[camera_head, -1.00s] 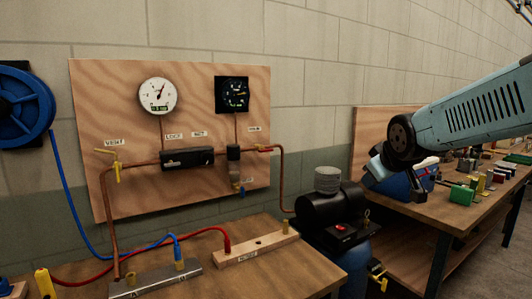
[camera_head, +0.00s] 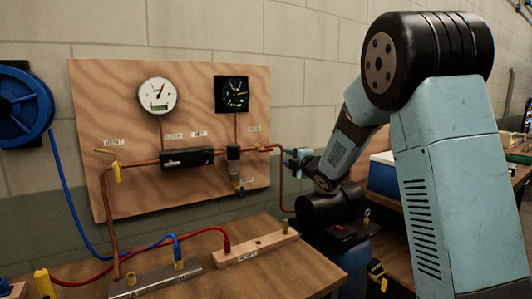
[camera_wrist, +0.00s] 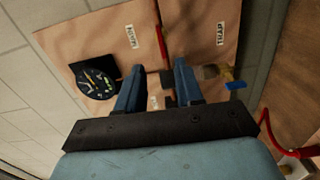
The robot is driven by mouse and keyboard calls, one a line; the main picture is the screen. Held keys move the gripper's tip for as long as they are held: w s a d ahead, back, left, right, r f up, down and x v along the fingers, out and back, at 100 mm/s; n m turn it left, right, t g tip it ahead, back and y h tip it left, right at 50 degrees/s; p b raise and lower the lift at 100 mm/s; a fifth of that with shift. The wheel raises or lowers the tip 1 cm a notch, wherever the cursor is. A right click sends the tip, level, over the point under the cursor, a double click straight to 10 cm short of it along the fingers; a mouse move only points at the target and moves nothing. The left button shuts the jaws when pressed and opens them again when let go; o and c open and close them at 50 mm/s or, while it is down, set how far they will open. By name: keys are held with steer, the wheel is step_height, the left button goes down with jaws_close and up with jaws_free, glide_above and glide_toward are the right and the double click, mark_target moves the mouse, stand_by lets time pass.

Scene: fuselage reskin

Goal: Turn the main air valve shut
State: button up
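The main air valve has a red lever handle (camera_head: 264,149) on the copper pipe at the right of the plywood board. In the wrist view the red handle (camera_wrist: 161,45) shows beyond my fingertips, near a label that seems to read MAIN (camera_wrist: 130,36). My gripper (camera_head: 288,158) is at the right edge of the board, just right of the handle. In the wrist view its two blue fingers (camera_wrist: 158,70) are apart, with nothing seen held between them. I cannot tell whether a finger touches the handle.
The board (camera_head: 90,100) carries a white gauge (camera_head: 157,95), a black gauge (camera_head: 232,94) and a yellow vent valve (camera_head: 117,170). A blue-handled trap valve (camera_wrist: 236,85) is close by my fingers. A bench (camera_head: 285,272) with hoses stands below. A black compressor (camera_head: 325,210) stands under my arm.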

mark_target(267, 151)
steer(key=shift+n, duration=0.3)
steer(key=x, duration=0.9)
steer(key=a+x, duration=0.1)
steer(key=x, duration=0.4)
steer(key=shift+s+f, duration=0.1)
steer(key=shift+s, duration=0.05)
steer(key=shift+c, duration=0.3)
jaws_close()
steer(key=shift+a, duration=0.15)
